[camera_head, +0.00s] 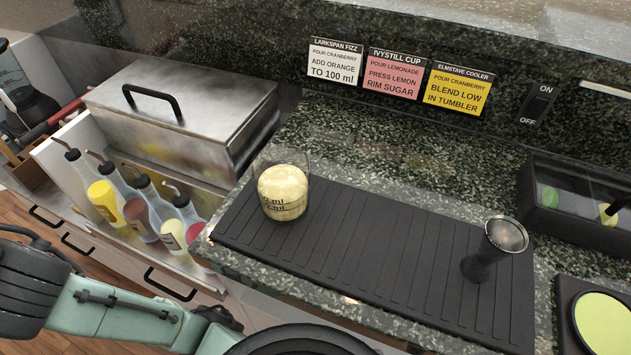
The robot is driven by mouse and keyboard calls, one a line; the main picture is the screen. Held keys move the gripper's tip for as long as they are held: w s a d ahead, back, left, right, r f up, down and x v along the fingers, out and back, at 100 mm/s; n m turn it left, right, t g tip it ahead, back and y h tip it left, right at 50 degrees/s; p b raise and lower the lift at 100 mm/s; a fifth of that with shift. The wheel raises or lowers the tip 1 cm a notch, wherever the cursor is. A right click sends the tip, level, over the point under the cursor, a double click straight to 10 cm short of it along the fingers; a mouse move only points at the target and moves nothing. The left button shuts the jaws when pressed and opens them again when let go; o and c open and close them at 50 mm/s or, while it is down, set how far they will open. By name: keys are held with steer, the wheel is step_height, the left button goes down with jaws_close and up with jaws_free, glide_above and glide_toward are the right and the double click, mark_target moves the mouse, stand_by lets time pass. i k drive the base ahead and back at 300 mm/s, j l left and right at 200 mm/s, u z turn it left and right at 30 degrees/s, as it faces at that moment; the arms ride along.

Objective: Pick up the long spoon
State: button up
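I cannot make out a long spoon anywhere in this view. A short glass (283,192) with ml markings and a pale yellow content stands on the left end of the black ribbed bar mat (370,250). A dark jigger-like cup (490,250) with a metallic top stands near the mat's right end. My teal and black arm crosses the lower left, below the counter edge. My gripper's fingers do not show.
A lidded steel box (180,110) and several pour-spout bottles (130,215) stand at the left. A black garnish caddy (570,215) and a round green pad (603,322) are at the right. Recipe cards (394,75) are on the back wall. The middle of the mat is clear.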

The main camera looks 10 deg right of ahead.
mark_target(4, 97)
steer(key=i+j+u, duration=0.1)
steer(key=j+u, duration=0.25)
steer(key=i+j+u, duration=0.15)
steer(key=u, duration=0.15)
steer(key=i+j+u, duration=0.2)
steer(key=j+u, duration=0.15)
steer(key=i+j+u, duration=0.2)
steer(key=j, duration=0.2)
steer(key=i+l, duration=0.2)
steer(key=i, duration=0.35)
steer(key=u, duration=0.05)
